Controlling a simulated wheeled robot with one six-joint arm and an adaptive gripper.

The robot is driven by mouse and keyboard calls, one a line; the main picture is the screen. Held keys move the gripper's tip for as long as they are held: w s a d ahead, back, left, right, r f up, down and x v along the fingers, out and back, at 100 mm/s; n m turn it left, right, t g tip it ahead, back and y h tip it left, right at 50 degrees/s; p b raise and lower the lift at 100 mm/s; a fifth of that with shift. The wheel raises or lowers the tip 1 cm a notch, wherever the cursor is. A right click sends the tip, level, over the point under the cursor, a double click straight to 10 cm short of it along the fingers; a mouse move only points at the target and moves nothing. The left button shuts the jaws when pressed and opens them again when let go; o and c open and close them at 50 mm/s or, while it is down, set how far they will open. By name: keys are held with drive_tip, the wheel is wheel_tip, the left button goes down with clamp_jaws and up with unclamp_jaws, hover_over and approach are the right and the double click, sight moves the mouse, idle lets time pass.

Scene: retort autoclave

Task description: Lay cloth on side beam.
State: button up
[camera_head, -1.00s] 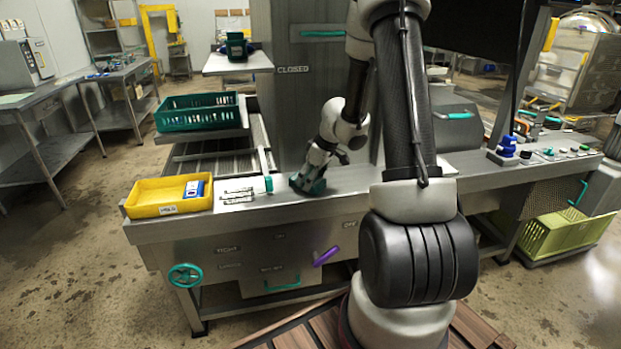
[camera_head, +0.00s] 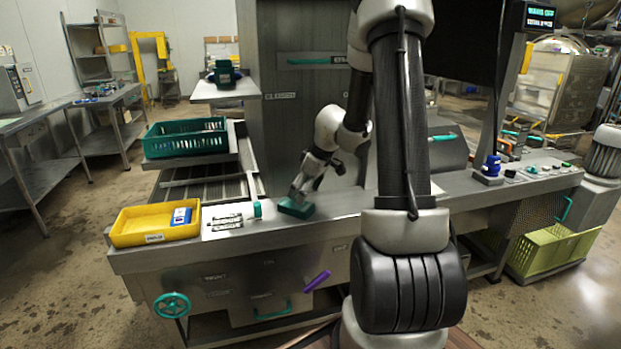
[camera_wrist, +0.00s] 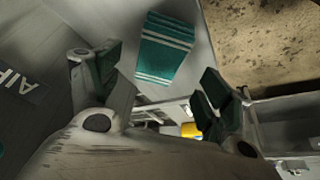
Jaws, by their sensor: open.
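The cloth (camera_head: 297,208) is a small teal piece lying on top of the long grey metal side beam (camera_head: 340,204), right of the yellow tray. In the wrist view the cloth (camera_wrist: 165,48) shows as teal with white stripes, lying on a grey surface near its edge, with floor beyond. My gripper (camera_head: 299,192) is just above the cloth, pointing down. In the wrist view my gripper (camera_wrist: 160,78) has its dark green finger pads spread apart, with nothing held between them. I cannot tell whether a fingertip still touches the cloth.
A yellow tray (camera_head: 125,236) with a blue item stands on the beam's left end. Small labelled plates and a teal knob (camera_head: 257,209) lie between tray and cloth. A purple handle (camera_head: 318,281) and teal handwheel (camera_head: 172,305) stick out of the front. A blue knob (camera_head: 492,166) stands at right.

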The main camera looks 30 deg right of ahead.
drive_tip(key=w+d+r+m+t+h, duration=0.1)
drive_tip(key=d+r+t+h, duration=0.1)
drive_tip(key=r, duration=0.8)
drive_tip(key=w+d+r+t+h, duration=0.1)
drive_tip(key=w+r+t, duration=0.1)
drive_tip(key=r, duration=0.7)
drive_tip(key=s+d+r+m+t+h, duration=0.1)
drive_tip(key=s+r+m+h, duration=0.15)
drive_tip(key=r, duration=0.25)
drive_tip(key=s+d+r+m+h, duration=0.1)
drive_tip(key=s+d+r+h, duration=0.15)
drive_tip(key=r, duration=0.25)
drive_tip(key=s+a+m+g, duration=0.1)
drive_tip(key=s+a+m, duration=0.1)
drive_tip(key=s, duration=0.9)
drive_tip(key=s+a+f+g+y, duration=0.2)
drive_tip(key=s+a+f+y, duration=0.1)
drive_tip(key=s+a, duration=0.3)
drive_tip(key=s+a+f+g+y, duration=0.1)
drive_tip(key=s+a+f, duration=0.4)
drive_tip(key=s, duration=0.5)
drive_tip(key=shift+s+a+n+g+y, duration=0.15)
drive_tip(key=shift+a+n+g+y, duration=0.35)
drive_tip(key=shift+y, duration=0.4)
drive_tip(key=shift+f, duration=0.1)
